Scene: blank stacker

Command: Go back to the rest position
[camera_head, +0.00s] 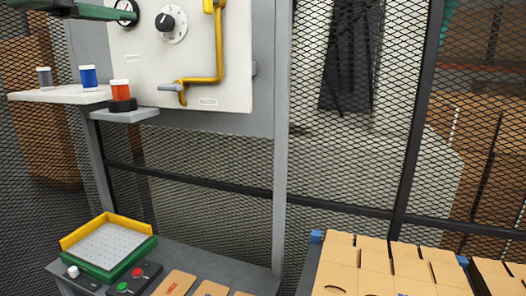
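Neither of my grippers shows in the head view, so their positions and whether they are open or shut cannot be seen. In front of me is a pale machine panel (222,85) with a black knob (165,22) and a yellow pipe-like handle (219,45). A small shelf on the left holds a grey pot (45,76) and a blue pot (88,75). An orange pot (120,90) stands on a dark round base beside them.
Below is a grey bench (228,264) with a yellow-and-green tray (108,246), a control box with red (138,273) and green (122,287) buttons, and flat tan pieces (175,284). Tan cardboard blanks (385,265) fill the lower right. A mesh fence (345,160) stands behind.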

